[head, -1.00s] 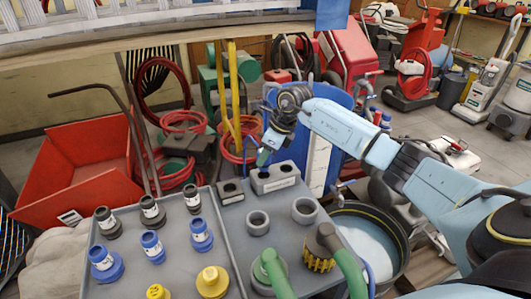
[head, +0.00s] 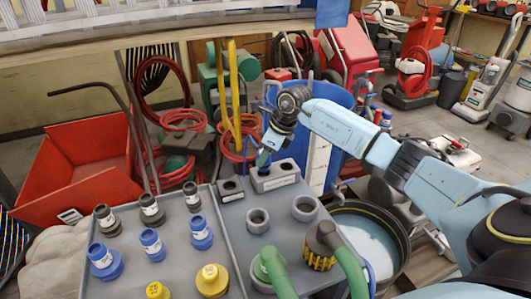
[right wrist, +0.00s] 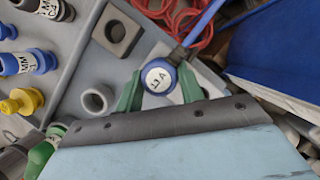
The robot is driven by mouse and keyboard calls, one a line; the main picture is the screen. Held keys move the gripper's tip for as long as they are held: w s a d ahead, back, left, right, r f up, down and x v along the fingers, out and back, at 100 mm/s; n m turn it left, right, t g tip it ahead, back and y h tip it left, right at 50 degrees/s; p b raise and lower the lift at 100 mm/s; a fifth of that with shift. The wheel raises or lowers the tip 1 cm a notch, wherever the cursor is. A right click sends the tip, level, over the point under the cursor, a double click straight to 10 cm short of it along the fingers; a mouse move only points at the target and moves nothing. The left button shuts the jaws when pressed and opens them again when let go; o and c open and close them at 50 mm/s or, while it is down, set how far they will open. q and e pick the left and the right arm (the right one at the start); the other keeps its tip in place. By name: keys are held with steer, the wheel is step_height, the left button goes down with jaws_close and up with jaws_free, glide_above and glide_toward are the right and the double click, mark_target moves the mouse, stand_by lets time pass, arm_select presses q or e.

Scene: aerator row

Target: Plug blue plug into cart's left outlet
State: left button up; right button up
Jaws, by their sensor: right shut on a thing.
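The blue plug (right wrist: 160,77) has a round white label on its end and a blue cord running up from it in the right wrist view. My right gripper (right wrist: 162,90) has its green fingers shut on it, one on each side. In the head view my right gripper (head: 264,153) points down over the grey outlet block (head: 285,183), at its left part. The plug's lower end is at or just above the block's top; I cannot tell whether it is inside a hole. The block (right wrist: 212,82) is partly hidden behind plug and finger in the wrist view. My left gripper is not in view.
A small grey square socket (head: 230,189) stands just left of the block. Grey rings (head: 257,221) and green hose fittings (head: 272,272) are nearer. A grey tray (head: 180,272) holds blue, black and yellow fittings. A blue bin (head: 335,110) stands behind.

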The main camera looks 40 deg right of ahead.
steer(key=shift+f+b, duration=1.05)
steer(key=shift+f, duration=0.65)
steer(key=o, duration=1.1)
steer(key=p+v, duration=0.2)
steer(key=v, duration=1.1)
steer(key=shift+r, duration=0.2)
